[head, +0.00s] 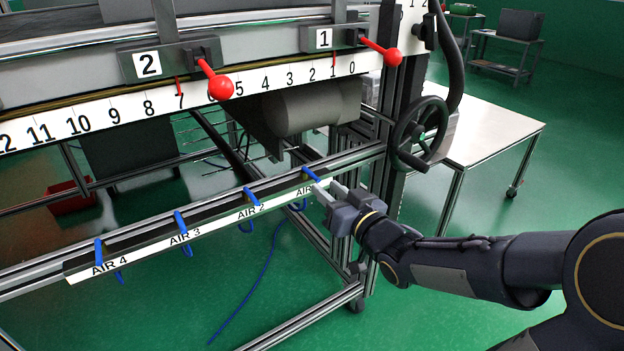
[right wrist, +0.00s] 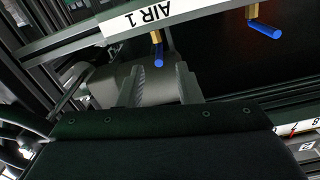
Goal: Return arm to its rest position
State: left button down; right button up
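My right gripper (head: 329,190) is at the right end of the rail with the air valves, just beside the AIR 1 label (head: 305,189). Its two fingers stand apart with nothing between them; the right wrist view shows the same gap (right wrist: 158,88). The blue AIR 1 lever (head: 311,174) is just beyond the fingertips; a blue lever (right wrist: 159,53) also shows in the right wrist view, below the AIR 1 label (right wrist: 150,14). Whether a finger touches the lever is not clear. My right arm reaches in from the right. My left gripper is not in view.
Blue levers for AIR 2 (head: 251,196), AIR 3 (head: 180,222) and AIR 4 (head: 99,252) line the rail. Above are a numbered scale (head: 130,109), two red-knobbed levers (head: 220,88) (head: 392,57) and a handwheel (head: 419,132). A white-topped table (head: 490,128) stands behind. Green floor lies open at right.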

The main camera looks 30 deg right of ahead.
jog(key=shift+s, duration=0.1)
jog(key=s+a+f+g+y, duration=0.1)
jog(key=s+a+f+g, duration=0.25)
jog(key=s, duration=0.35)
jog(key=s+a+f+g+y, duration=0.1)
jog(key=s+a+f+g, duration=0.2)
jog(key=s+g, duration=0.3)
jog(key=s+a+f+g, duration=0.3)
jog(key=s+a, duration=0.1)
jog(key=s, duration=0.5)
notch_tip(320, 180, up, 21)
jog(key=p, duration=2.1)
jog(key=shift+y, duration=0.3)
jog(key=shift+s+d+f, duration=0.1)
